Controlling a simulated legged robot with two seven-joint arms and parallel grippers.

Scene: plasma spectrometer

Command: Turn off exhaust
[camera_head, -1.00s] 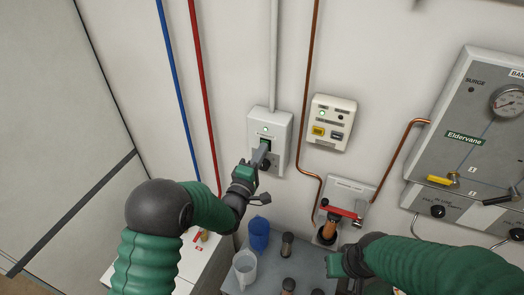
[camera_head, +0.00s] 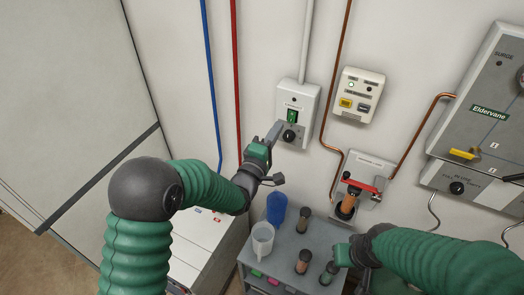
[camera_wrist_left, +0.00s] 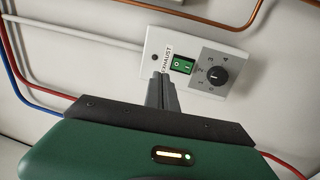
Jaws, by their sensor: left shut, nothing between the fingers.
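The exhaust panel (camera_head: 309,108) is a white wall box under a grey conduit, labelled EXHAUST in the left wrist view (camera_wrist_left: 207,48). It carries a green rocker switch (camera_head: 292,116) marked O and I, which also shows in the left wrist view (camera_wrist_left: 182,65), and a black numbered knob (camera_wrist_left: 217,75). The small indicator (camera_head: 293,99) on the panel is dark. My left gripper (camera_head: 277,130) is shut and empty, its tips just in front of and beside the panel, apparently clear of the switch. My right gripper (camera_head: 342,255) is low over the grey cart; its fingers are not clear.
The grey cart (camera_head: 290,245) below holds a blue cup (camera_head: 276,208), a clear jug (camera_head: 262,240) and several small bottles. A white box with a yellow button (camera_head: 358,95), a red-handled valve (camera_head: 360,185) and copper pipes are on the wall to the right.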

